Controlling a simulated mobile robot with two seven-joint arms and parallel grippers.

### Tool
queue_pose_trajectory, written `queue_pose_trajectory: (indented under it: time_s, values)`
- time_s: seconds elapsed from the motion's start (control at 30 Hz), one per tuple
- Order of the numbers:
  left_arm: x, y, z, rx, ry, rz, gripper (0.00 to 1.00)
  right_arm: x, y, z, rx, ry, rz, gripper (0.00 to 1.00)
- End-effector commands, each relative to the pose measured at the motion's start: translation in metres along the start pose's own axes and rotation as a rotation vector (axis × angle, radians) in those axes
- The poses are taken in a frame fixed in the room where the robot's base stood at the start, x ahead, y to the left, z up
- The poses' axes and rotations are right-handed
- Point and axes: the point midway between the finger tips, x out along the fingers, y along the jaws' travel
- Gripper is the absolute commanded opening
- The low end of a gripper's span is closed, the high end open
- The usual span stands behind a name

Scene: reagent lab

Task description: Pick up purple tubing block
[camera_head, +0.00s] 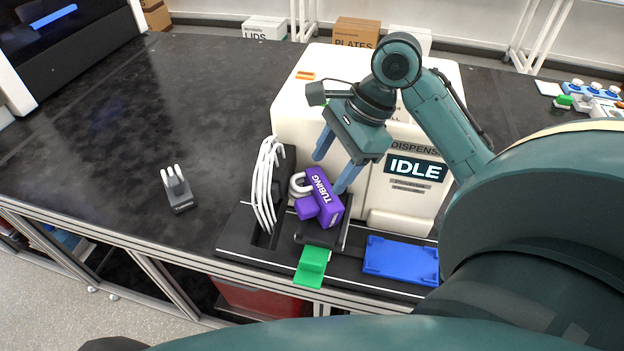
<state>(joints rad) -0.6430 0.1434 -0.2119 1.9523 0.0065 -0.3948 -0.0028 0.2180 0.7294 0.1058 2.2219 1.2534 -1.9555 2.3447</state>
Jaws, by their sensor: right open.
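The purple tubing block (325,196), with "TUBING" lettered on it, sits tilted in the picture at the front of the white dispenser (290,110), on its dark base. White looped tubing (264,185) stands just left of it. Whether the fingers touch the block cannot be told. My left gripper is not in view.
A green tab (312,266) and a blue tray (401,260) lie at the dispenser's front. A small dark holder with white prongs (178,190) stands on the left of the black bench. The bench's left part (130,120) is largely clear.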

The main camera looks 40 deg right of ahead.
Motion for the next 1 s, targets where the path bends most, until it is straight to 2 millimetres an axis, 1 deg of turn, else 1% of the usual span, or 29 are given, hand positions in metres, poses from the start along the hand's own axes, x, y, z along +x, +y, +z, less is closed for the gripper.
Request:
queue_pose_trajectory:
  time_s: [0.03,0.1,0.23,0.3,0.47,0.6,0.7,0.83,1.0]
  values:
    - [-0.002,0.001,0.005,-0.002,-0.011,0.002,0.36,0.012,0.002,0.000,0.001,-0.001,0.007,0.58]
    - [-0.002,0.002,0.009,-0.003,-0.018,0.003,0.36,0.026,0.001,0.000,0.002,-0.002,0.007,0.58]
    - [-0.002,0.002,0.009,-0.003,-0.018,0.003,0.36,0.047,0.001,0.000,0.001,-0.001,0.004,0.58]
    - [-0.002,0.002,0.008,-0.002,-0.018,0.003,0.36,0.054,0.001,0.000,-0.001,-0.001,0.003,0.58]
    - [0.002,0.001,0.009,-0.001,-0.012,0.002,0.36,0.065,0.001,-0.001,-0.001,0.000,0.001,0.58]
    - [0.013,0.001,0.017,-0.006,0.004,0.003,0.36,0.086,0.001,-0.003,-0.003,-0.001,0.000,0.58]
    - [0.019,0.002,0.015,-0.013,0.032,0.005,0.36,0.100,0.001,-0.003,-0.003,-0.001,-0.002,0.58]
    - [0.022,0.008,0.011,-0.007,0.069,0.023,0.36,0.110,0.001,-0.002,-0.004,0.000,-0.001,0.58]
    - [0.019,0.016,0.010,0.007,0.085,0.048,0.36,0.114,0.000,-0.001,-0.002,0.000,-0.001,0.58]
